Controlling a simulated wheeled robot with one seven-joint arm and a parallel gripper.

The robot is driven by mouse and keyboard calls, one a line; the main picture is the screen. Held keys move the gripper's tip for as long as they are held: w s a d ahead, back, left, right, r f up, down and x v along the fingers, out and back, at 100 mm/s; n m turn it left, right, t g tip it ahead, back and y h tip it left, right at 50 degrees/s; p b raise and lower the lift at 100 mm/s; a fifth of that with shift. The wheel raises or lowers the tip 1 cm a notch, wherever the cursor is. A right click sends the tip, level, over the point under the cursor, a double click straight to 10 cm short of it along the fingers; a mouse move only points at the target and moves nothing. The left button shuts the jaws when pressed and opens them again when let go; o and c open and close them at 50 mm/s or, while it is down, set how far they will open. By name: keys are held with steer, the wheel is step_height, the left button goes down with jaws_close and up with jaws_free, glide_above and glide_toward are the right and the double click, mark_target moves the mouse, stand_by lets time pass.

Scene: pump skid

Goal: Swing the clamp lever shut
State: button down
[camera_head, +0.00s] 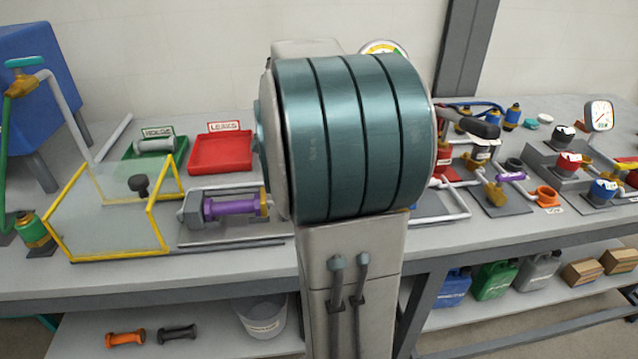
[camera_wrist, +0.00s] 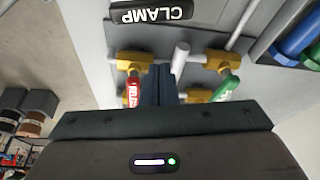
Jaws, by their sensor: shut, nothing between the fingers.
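In the wrist view a black CLAMP label (camera_wrist: 151,12) shows upside down at the top. Below it are brass-yellow fittings (camera_wrist: 130,62) on a grey plate, one with a red handle (camera_wrist: 133,92) and one with a green handle (camera_wrist: 226,88). A pale round-ended rod (camera_wrist: 180,56) stands between them and may be the clamp lever; I cannot tell for sure. My gripper (camera_wrist: 163,68) is shut and empty, its fingertips beside this rod in the picture. Whether they touch is unclear. In the head view a large teal banded body hides the middle, and the lever cannot be made out.
Blue and green cylinders (camera_wrist: 298,32) lie at the wrist view's upper right. In the head view the bench holds a yellow-framed clear guard (camera_head: 110,215), a red LEAKS tray (camera_head: 221,152), a purple-bodied unit (camera_head: 230,205) and, at right, valves and a gauge (camera_head: 599,115).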

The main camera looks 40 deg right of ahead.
steer(key=v, duration=0.7)
steer(key=shift+p, duration=0.35)
steer(key=shift+a+r, duration=0.1)
steer(key=s+a+n+t+y+p, duration=0.1)
steer(key=s+a+n+p, duration=0.2)
steer(key=a+n, duration=0.3)
steer(key=s+a+n+t+y+p, duration=0.1)
steer(key=s+a+n+p, duration=0.2)
steer(key=a+n, duration=0.4)
steer(key=s+a+f+n+t+y+p, duration=0.1)
steer(key=s+a+n+t+p, duration=0.1)
steer(key=a+n, duration=0.5)
steer(key=shift+s+a+p, duration=0.55)
steer(key=shift+s+a, duration=0.35)
steer(key=shift+s, duration=0.05)
steer(key=c, duration=2.1)
jaws_free()
steer(key=shift+s+a+f+n+y, duration=0.15)
steer(key=shift+s+a+n+y, duration=0.15)
steer(key=shift+n, duration=0.2)
steer(key=o, duration=0.5)
steer(key=shift+s+f, duration=0.1)
steer(key=shift+f, duration=0.05)
steer(key=shift+a, duration=0.15)
